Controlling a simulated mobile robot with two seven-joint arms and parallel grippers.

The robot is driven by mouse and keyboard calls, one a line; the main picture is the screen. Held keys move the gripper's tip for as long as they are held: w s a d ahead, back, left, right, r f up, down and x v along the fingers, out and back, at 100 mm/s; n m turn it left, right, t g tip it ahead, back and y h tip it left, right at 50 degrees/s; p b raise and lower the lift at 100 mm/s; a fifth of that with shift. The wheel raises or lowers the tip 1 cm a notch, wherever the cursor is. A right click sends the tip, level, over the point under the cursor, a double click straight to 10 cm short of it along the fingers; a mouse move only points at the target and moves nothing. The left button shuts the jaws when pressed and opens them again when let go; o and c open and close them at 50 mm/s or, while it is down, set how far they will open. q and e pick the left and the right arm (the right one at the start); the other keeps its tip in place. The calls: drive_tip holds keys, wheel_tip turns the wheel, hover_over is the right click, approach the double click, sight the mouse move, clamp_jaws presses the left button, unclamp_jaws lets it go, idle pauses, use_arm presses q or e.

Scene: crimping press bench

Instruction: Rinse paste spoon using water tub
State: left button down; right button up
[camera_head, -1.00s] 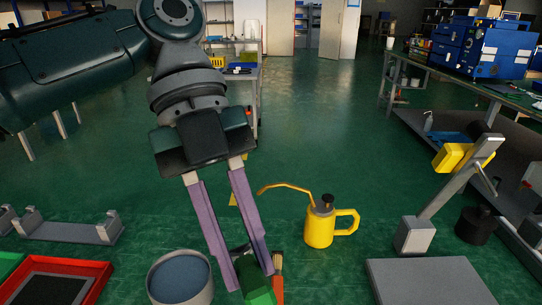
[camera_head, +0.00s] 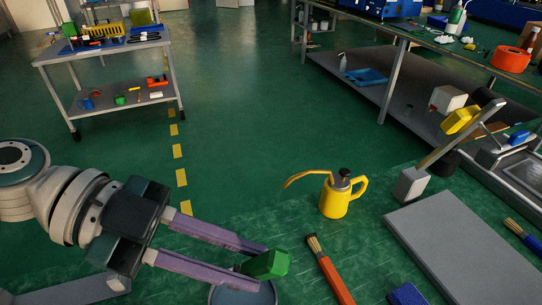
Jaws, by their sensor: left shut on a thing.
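My left gripper (camera_head: 256,267) comes in from the lower left with its two purple fingers shut on a green-handled thing, which I take to be the paste spoon (camera_head: 268,264). Only its thick green end shows clearly; the rest is hidden between and below the fingers. The water tub (camera_head: 243,297) is a round tub at the bottom edge, mostly cut off and partly covered by the lower finger. The green end appears above the tub's far rim; whether the spoon touches the water cannot be seen. My right gripper is not in view.
A yellow oil can (camera_head: 334,199) with a long spout stands right of the gripper. An orange-handled brush (camera_head: 328,268) lies nearer. A grey plate (camera_head: 463,255), a blue block (camera_head: 407,294) and a lever press (camera_head: 447,150) are at right. Green bench surface between is clear.

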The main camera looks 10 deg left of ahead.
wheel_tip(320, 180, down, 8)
drive_tip(key=b, duration=0.7)
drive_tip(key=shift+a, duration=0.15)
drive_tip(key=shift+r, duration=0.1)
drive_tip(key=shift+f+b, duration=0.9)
drive_tip(key=shift+b, duration=0.2)
idle(1.1)
